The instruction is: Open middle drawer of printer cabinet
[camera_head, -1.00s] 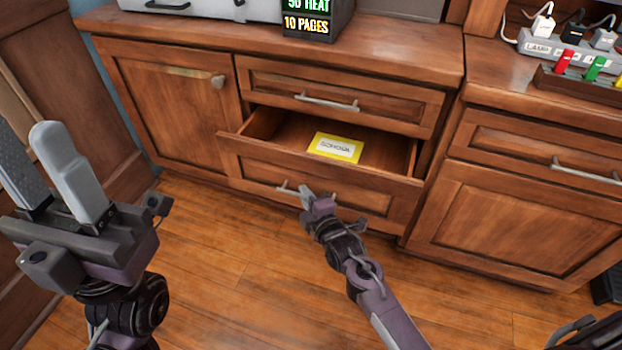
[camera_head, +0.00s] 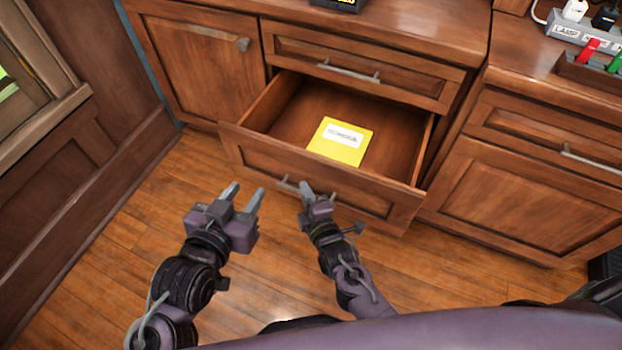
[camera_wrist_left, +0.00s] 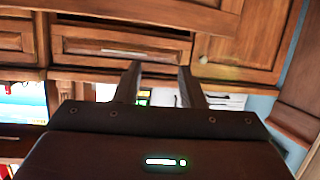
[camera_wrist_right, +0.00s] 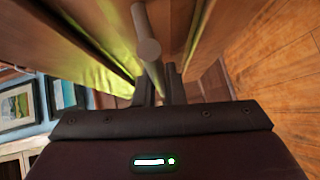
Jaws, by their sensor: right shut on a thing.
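The wooden printer cabinet's middle drawer (camera_head: 262,152) is pulled well out in the head view. A yellow labelled item (camera_head: 341,142) lies inside it. My right gripper (camera_head: 306,194) is at the bar handle on the drawer's front and is shut on it. The handle (camera_wrist_right: 146,45) also shows in the right wrist view, running between the fingers. My left gripper (camera_head: 246,195) is open and empty, in front of the drawer's left part and apart from it. The top drawer (camera_head: 350,75) is closed.
A closed cabinet door (camera_head: 200,65) is to the left of the drawers. Another cabinet (camera_head: 530,185) with a bar handle stands at the right. A power strip (camera_head: 580,32) sits on its top. Wooden floor (camera_head: 110,235) is clear at the left.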

